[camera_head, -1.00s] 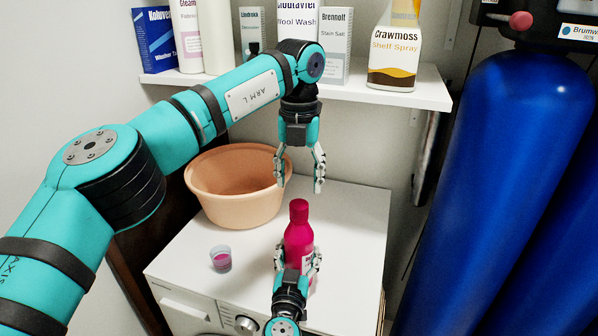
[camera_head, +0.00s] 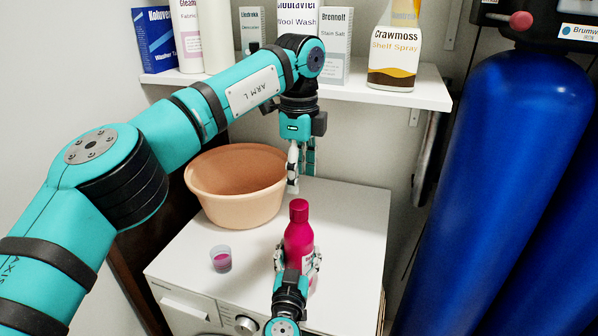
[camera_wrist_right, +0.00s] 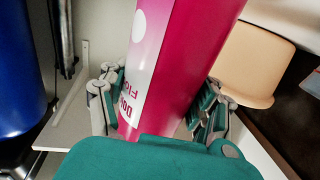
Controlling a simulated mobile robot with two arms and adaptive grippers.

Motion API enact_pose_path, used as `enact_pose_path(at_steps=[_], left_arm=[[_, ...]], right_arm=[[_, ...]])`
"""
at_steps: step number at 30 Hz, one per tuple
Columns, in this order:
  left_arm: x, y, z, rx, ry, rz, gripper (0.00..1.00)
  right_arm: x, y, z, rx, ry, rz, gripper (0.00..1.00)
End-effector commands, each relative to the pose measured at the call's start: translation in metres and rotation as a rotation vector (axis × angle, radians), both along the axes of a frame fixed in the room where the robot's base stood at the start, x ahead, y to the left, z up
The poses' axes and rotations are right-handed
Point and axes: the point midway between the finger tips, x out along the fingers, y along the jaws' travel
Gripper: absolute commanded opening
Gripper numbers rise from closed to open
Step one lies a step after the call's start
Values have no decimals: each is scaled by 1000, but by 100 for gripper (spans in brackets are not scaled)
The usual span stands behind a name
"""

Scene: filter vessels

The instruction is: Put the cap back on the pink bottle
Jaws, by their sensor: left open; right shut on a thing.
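The pink bottle (camera_head: 299,241) stands upright on the white machine top, with a darker pink cap (camera_head: 298,208) on its top. How firmly the cap sits I cannot tell. My right gripper (camera_head: 297,262) is shut around the bottle's lower body. In the right wrist view the bottle (camera_wrist_right: 180,65) runs between the two fingers, and its top is out of frame. My left gripper (camera_head: 300,178) is open and empty, pointing down above and behind the cap, apart from it. Its fingers are seen nearly edge-on.
A small clear cup (camera_head: 221,259) with pink liquid stands left of the bottle. A peach basin (camera_head: 238,205) sits behind it on the machine top (camera_head: 350,225). A shelf (camera_head: 425,92) with boxes and bottles hangs above. Blue tanks (camera_head: 505,190) stand right. The machine top right of the bottle is clear.

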Motion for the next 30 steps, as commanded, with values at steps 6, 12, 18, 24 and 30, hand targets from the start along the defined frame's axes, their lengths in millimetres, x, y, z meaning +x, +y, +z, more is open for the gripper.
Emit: enact_pose_path(at_steps=[6, 12, 18, 24, 30], left_arm=[[0, 0, -2, 0, 1, -2, 55], [0, 0, -25, 0, 3, -3, 55], [-1, 1, -56, 1, 3, -2, 55], [0, 1, -76, 0, 1, -2, 55], [0, 0, -81, 0, 0, -2, 55]], right_arm=[[0, 0, 0, 0, 1, 0, 0], [0, 0, 0, 0, 1, 0, 0], [0, 0, 0, 0, 1, 0, 0], [0, 0, 0, 0, 1, 0, 0], [0, 0, 0, 0, 1, 0, 0]])
